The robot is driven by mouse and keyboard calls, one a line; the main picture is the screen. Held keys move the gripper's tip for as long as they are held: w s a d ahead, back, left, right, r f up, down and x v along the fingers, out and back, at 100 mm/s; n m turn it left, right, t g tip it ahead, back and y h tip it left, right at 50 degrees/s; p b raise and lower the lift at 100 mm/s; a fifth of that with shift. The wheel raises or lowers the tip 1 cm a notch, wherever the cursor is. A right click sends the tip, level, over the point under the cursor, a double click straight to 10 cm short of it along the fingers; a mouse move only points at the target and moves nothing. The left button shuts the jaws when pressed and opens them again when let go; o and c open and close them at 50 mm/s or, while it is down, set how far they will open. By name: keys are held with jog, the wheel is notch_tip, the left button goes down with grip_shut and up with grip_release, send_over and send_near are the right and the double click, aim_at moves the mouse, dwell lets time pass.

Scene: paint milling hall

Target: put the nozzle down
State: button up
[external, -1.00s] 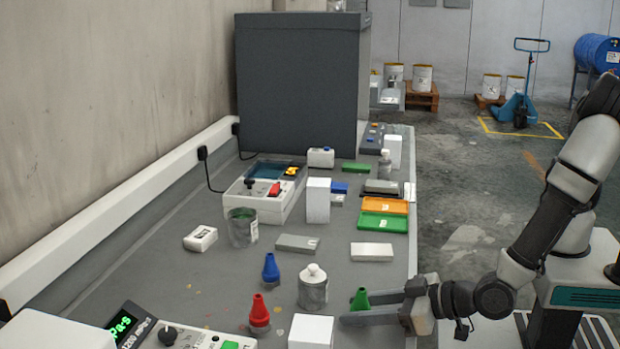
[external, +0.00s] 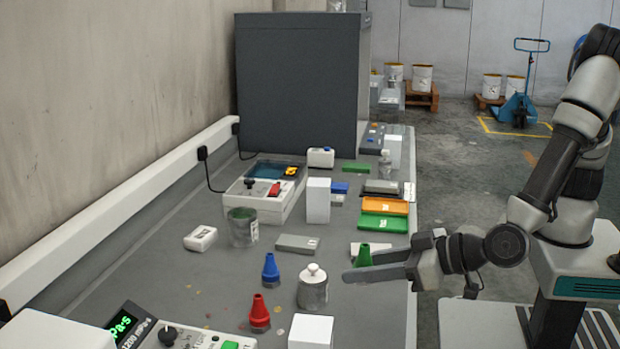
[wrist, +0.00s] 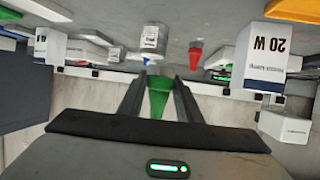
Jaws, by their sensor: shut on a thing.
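The green nozzle (external: 363,257) is a small cone, held between the fingers of my gripper (external: 372,266) above the right edge of the grey bench (external: 200,297). In the wrist view the green nozzle (wrist: 158,100) sits between both fingers of my gripper (wrist: 158,92), which are shut on it. A blue nozzle (external: 270,269) and a red nozzle (external: 259,313) stand upright on the bench to the left. The lower part of the green nozzle is partly hidden by a finger.
A lidded jar (external: 313,289) stands left of my gripper, with a white box (external: 311,332) in front. A flat white block (external: 372,249) lies just behind the green nozzle. Bare bench shows left of the blue nozzle.

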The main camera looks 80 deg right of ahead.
jog(key=shift+r, duration=0.3)
jog(key=w+d+m+h+p, duration=0.1)
jog(key=d+m+h, duration=0.1)
jog(key=d, duration=0.9)
jog(key=m+g+h, duration=0.2)
jog(key=m+h, duration=0.1)
send_over(373, 249)
notch_tip(373, 249, down, 4)
jog(key=shift+r+b, duration=0.1)
jog(key=shift+b, duration=0.7)
jog(key=shift+f+b, duration=0.75)
jog(key=shift+f, duration=1.35)
